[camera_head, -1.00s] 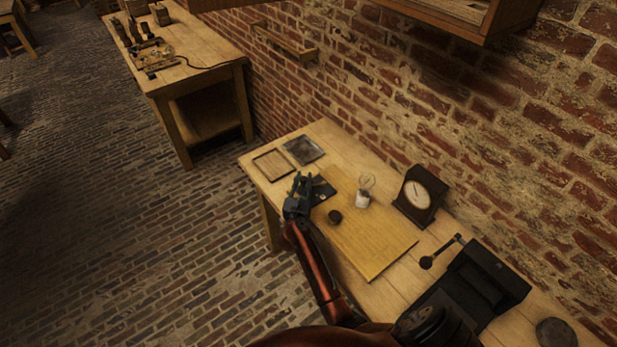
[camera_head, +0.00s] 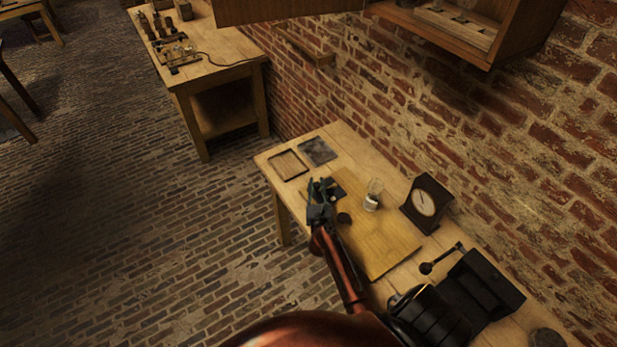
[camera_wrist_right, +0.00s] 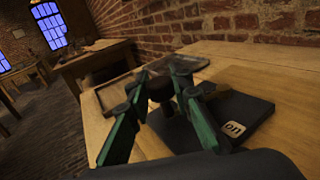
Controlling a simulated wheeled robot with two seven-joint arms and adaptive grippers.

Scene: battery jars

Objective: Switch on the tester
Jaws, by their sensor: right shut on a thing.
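The tester (camera_wrist_right: 258,110) is a flat black box with a small pale label lettered ON. It lies on the wooden board, and its dark corner shows beside my gripper in the head view (camera_head: 341,190). My right gripper (camera_wrist_right: 160,84) has its green fingers closed around a dark knob (camera_wrist_right: 161,91) at the left side of the tester. The fingers partly hide the knob, and I cannot tell clearly how it joins the box. In the head view my right gripper (camera_head: 318,187) is at the board's left end. My left gripper is not in view.
A glass jar (camera_head: 373,196) and a small dark round piece (camera_head: 344,218) stand right of the gripper. A dial meter (camera_head: 425,202) is near the brick wall. A wooden tray (camera_head: 288,165) and a grey plate (camera_head: 318,151) lie beyond. The board's near right part is clear.

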